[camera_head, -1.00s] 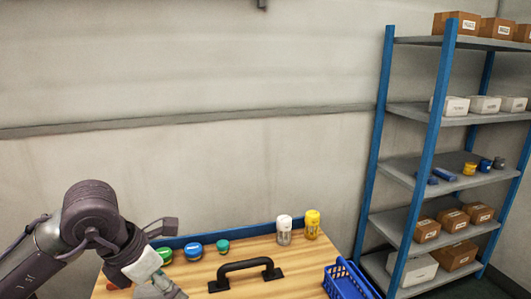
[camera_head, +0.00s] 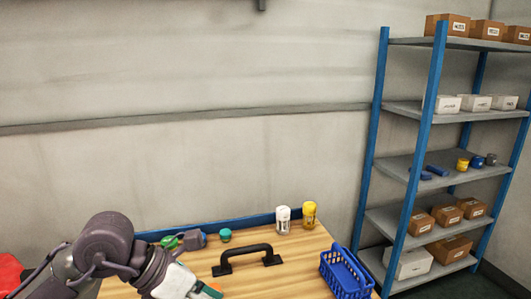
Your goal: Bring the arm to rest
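My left arm (camera_head: 104,245) comes in from the lower left and reaches over the wooden table. Its gripper (camera_head: 206,291) is at the bottom edge of the picture, partly cut off; a small teal and orange patch shows at its tip, and I cannot tell whether the fingers are open or holding anything. The gripper is left of and nearer than the black handle (camera_head: 247,258). My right arm and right gripper are not in view.
A green lid (camera_head: 169,242), partly covered by my wrist, and a teal lid (camera_head: 225,235) lie at the table's back. A white-capped jar (camera_head: 283,219) and a yellow jar (camera_head: 309,215) stand there. A blue basket (camera_head: 346,274) is at right. A shelf rack (camera_head: 429,120) stands beyond.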

